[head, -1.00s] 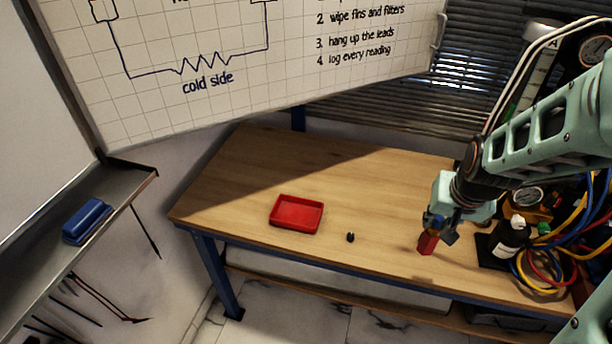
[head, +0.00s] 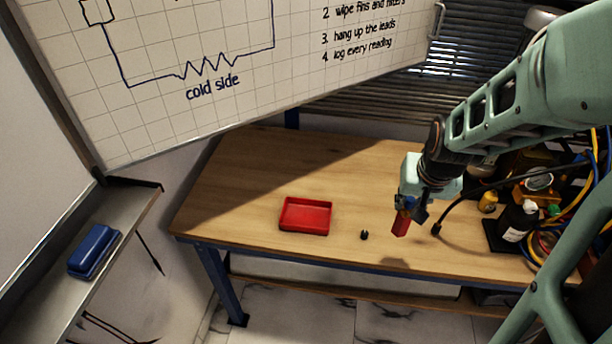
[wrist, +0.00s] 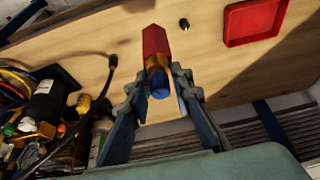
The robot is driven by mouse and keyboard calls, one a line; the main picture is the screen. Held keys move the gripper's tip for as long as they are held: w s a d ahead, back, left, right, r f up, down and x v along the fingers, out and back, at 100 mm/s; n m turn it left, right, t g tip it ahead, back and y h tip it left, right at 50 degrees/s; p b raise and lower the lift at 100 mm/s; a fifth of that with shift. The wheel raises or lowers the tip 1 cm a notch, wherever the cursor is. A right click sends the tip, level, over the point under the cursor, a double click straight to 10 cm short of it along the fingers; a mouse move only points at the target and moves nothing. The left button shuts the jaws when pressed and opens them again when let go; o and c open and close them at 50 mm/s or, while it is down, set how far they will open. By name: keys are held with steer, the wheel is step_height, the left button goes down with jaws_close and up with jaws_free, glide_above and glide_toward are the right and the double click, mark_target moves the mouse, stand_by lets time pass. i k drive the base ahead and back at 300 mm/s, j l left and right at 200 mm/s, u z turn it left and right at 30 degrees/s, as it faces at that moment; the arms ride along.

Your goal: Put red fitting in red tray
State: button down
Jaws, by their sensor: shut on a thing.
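The red fitting (head: 401,225) is a red block with a brass-coloured collar and a blue end. My gripper (head: 408,207) is shut on it and holds it above the wooden bench, to the right of the tray. In the wrist view the fitting (wrist: 156,52) points away from my gripper (wrist: 159,84), with the fingers at its collar and blue end. The red tray (head: 305,216) lies on the bench to the left, empty. It also shows at the top right of the wrist view (wrist: 253,20).
A small black piece (head: 364,235) lies on the bench (head: 255,180) between tray and gripper. A black cable end (head: 436,229) is just right of the gripper. A bottle (head: 517,220) and coloured hoses crowd the right end. The bench around the tray is clear.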

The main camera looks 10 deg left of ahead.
mark_target(306, 218)
steer(key=j, duration=0.6)
steer(key=i+j, duration=0.1)
steer(key=j, duration=0.55)
